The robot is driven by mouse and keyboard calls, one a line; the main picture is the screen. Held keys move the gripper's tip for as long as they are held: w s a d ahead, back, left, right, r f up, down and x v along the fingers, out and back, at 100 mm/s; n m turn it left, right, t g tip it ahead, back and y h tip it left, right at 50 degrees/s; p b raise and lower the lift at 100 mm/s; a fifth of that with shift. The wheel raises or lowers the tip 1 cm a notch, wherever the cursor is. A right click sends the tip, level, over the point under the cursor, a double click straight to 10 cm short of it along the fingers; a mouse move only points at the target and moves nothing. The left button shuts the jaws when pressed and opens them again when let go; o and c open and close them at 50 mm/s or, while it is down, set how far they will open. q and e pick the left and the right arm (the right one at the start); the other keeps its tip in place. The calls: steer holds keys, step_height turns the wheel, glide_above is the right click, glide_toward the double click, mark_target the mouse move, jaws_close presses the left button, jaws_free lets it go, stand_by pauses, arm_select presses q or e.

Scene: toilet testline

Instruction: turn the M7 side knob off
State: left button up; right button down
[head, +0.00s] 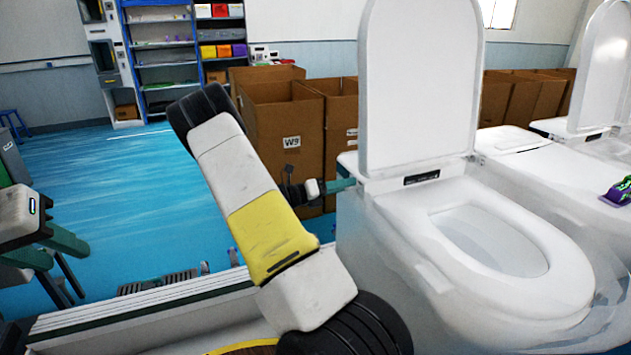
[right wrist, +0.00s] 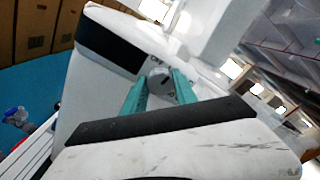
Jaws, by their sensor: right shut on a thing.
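The toilet (head: 450,230) with its lid raised stands at the right in the head view. In the right wrist view, a small round grey knob (right wrist: 160,91) sits on the white side of the toilet, with dark lettering beside it. My right gripper (right wrist: 160,84) has its two green fingers on either side of the knob, shut on it. In the head view, my right gripper (head: 348,184) reaches the toilet's left side, and the knob is hidden there. My left gripper (head: 68,252) is at the far left, its green fingers apart and empty, far from the toilet.
Cardboard boxes (head: 285,118) stand behind my right arm. A second toilet (head: 570,165) with a purple and green item (head: 619,191) on it is at the right. Shelves (head: 163,60) stand at the back left. Blue floor (head: 125,190) lies open at the left.

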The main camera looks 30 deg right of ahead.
steer(key=c, duration=1)
jaws_free()
steer(key=shift+o, duration=0.2)
steer(key=shift+a, duration=0.1)
steer(key=a, duration=0.7)
steer(key=shift+w+a, duration=0.35)
steer(key=shift+w, duration=0.1)
